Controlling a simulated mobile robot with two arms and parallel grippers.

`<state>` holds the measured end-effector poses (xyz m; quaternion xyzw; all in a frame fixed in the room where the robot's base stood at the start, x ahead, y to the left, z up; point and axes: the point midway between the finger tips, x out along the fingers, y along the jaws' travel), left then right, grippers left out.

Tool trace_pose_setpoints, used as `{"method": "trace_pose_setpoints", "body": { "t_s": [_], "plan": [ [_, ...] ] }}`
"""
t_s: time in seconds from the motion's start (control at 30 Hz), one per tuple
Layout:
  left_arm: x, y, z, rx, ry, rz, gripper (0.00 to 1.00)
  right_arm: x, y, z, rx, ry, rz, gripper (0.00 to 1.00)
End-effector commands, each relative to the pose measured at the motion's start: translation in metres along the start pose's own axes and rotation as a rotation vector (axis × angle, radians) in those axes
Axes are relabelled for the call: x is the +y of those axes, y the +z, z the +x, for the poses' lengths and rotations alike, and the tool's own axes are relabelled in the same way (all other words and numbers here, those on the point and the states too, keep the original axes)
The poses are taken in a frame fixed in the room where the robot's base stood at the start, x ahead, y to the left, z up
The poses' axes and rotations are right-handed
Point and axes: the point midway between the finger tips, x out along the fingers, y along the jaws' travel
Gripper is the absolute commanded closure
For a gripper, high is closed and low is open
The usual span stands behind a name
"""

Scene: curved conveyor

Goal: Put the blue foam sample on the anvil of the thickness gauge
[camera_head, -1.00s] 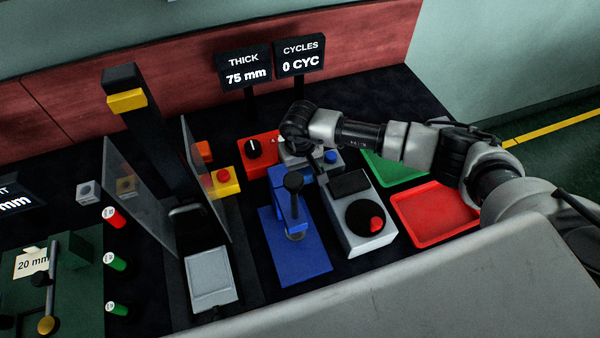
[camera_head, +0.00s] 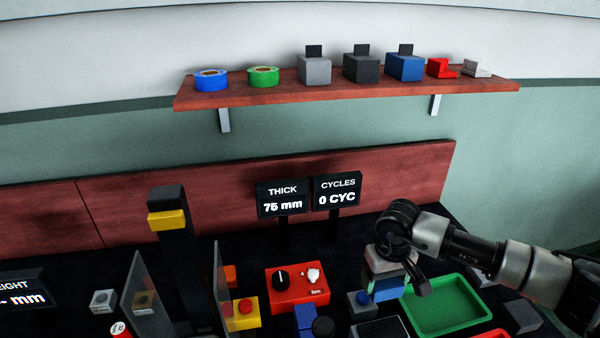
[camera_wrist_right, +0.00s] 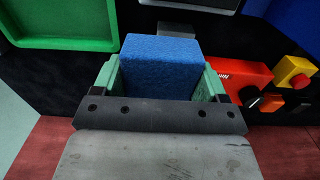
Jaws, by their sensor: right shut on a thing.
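My right gripper (camera_head: 388,284) is shut on the blue foam sample (camera_head: 390,291) and holds it at the right part of the bench, beside the green tray. In the right wrist view the blue foam sample (camera_wrist_right: 160,68) sits between the two green fingers of the gripper (camera_wrist_right: 160,80). The blue stand (camera_head: 304,318), which looks like the thickness gauge, is only partly in view at the bottom edge, left of the gripper. Its anvil is out of view. The THICK display (camera_head: 283,198) reads 75 mm. My left gripper is not in view.
A red box with a dial (camera_head: 298,284) and a yellow box with a red button (camera_head: 241,314) stand left of the gripper. The green tray (camera_head: 447,304) looks empty. A loaded shelf (camera_head: 345,94) hangs above.

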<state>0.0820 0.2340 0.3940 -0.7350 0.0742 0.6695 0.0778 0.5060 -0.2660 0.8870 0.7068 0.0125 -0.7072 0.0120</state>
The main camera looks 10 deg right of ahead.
Motion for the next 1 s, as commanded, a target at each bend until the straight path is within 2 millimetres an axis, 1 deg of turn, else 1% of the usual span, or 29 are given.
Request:
{"method": "trace_pose_setpoints", "body": {
  "t_s": [0.07, 0.13, 0.4, 0.43, 0.5, 0.67, 0.8, 0.9, 1.0],
  "plan": [
    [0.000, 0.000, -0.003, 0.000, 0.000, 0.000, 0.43, 0.000, -0.001, -0.008, 0.002, -0.001, 0.000, 0.52],
    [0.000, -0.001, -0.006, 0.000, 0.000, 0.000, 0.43, 0.000, -0.001, -0.020, 0.003, 0.000, 0.000, 0.52],
    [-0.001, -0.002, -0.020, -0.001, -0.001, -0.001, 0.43, 0.000, -0.001, -0.077, 0.004, -0.001, -0.001, 0.52],
    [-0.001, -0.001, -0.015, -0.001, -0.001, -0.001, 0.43, -0.006, 0.006, -0.067, -0.003, 0.001, -0.004, 0.52],
    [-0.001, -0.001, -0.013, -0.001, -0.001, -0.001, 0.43, -0.015, 0.017, -0.062, -0.004, 0.005, -0.002, 0.52],
    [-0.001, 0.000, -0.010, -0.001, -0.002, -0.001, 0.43, -0.036, 0.044, -0.054, -0.006, 0.010, 0.004, 0.52],
    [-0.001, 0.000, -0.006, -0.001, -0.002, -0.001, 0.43, -0.057, 0.077, -0.047, -0.004, 0.010, 0.012, 0.52],
    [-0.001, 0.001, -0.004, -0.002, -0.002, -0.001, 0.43, -0.069, 0.100, -0.043, -0.004, 0.006, 0.020, 0.52],
    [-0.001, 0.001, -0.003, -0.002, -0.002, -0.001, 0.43, -0.076, 0.115, -0.042, -0.001, 0.004, 0.029, 0.52]
  ]
}}
